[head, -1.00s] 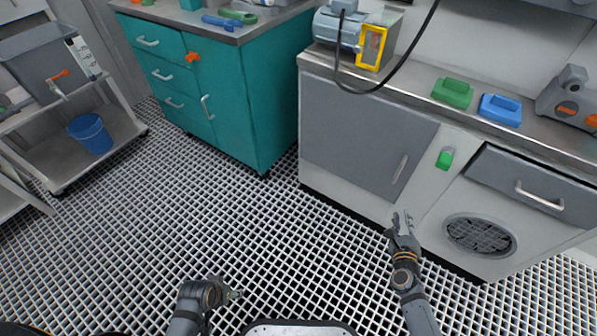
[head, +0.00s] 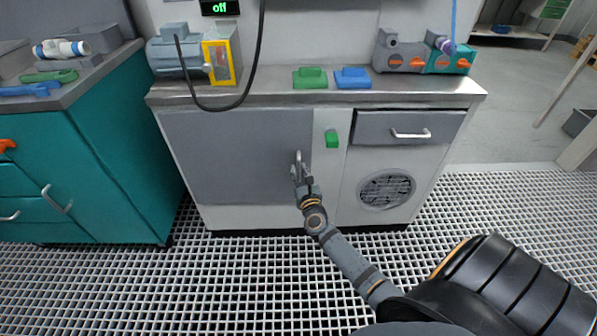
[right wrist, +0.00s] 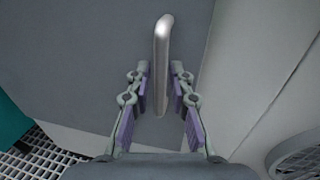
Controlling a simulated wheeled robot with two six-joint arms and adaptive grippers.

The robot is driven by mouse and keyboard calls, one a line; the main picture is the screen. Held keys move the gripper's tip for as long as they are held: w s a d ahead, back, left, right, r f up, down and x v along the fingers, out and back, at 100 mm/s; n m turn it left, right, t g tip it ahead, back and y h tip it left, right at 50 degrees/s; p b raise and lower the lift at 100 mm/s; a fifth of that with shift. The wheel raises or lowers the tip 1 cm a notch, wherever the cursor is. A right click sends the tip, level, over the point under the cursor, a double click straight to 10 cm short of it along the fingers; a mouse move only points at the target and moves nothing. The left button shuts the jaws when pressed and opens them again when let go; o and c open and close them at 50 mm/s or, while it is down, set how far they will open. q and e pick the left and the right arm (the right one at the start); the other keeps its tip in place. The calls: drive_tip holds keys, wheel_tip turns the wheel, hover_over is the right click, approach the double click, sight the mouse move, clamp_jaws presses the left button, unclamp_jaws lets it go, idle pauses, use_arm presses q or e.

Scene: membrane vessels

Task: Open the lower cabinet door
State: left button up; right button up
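The lower cabinet door (head: 240,150) is a flat grey panel under the metal counter and looks shut in the head view. Its upright metal handle (head: 298,158) is near the door's right edge. My right gripper (head: 300,174) is at this handle. In the right wrist view, the handle (right wrist: 163,32) runs between the two purple-padded fingers of the right gripper (right wrist: 161,80). The fingers are apart, one on each side of the handle's lower part, with narrow gaps visible. The grey door (right wrist: 90,60) fills the view behind. My left gripper is out of view.
A green switch (head: 332,139), a drawer (head: 375,127) and a round vent (head: 386,190) are right of the door. A teal cabinet (head: 120,150) stands at the left. A black cable (head: 262,50) hangs over the counter edge. The grid floor (head: 230,275) in front is clear.

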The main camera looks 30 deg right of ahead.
drive_tip(key=shift+w+d, duration=0.2)
drive_tip(key=shift+w, duration=0.25)
clamp_jaws()
idle(0.3)
